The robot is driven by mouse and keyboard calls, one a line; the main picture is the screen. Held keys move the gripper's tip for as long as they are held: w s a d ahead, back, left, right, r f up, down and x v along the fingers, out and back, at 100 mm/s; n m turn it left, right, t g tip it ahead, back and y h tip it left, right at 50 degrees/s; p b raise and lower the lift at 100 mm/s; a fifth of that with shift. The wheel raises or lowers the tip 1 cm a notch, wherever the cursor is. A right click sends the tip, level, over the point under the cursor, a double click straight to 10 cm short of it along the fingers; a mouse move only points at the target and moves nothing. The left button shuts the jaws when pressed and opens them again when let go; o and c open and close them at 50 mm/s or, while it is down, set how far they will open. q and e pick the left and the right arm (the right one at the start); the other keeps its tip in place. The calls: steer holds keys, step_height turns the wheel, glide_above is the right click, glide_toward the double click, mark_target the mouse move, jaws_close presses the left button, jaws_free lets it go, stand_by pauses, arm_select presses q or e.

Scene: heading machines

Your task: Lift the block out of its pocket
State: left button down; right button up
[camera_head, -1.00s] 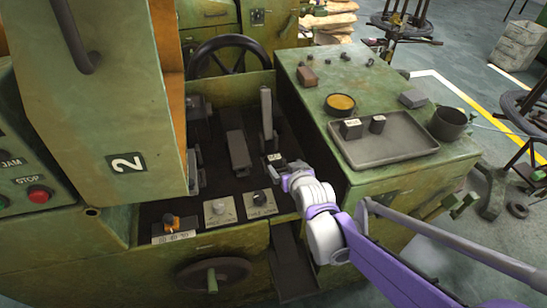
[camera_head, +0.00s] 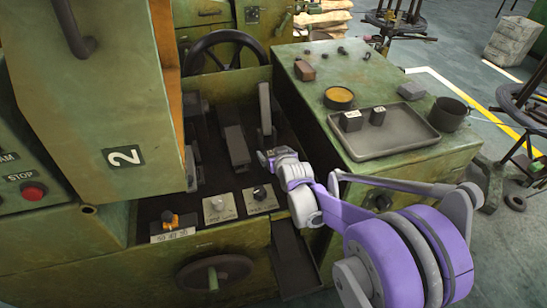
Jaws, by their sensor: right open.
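My right gripper (camera_head: 265,158) reaches into the machine's dark bed (camera_head: 209,181) from the right. It is open, with its fingertips pointing left, low down near the foot of the upright grey lever (camera_head: 265,108). The block and its pocket cannot be made out; the gripper covers the spot where a small dark block with a pale label showed before. My left gripper is out of view.
A slanted grey bar (camera_head: 236,146) stands left of the gripper. Knobs (camera_head: 217,204) line the bed's front edge. The green cabinet (camera_head: 335,175) bounds the bed on the right. A yellow-filled dish (camera_head: 339,97) and dark cup (camera_head: 448,113) sit near the tray.

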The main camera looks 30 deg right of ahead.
jaws_close()
stand_by(0.4)
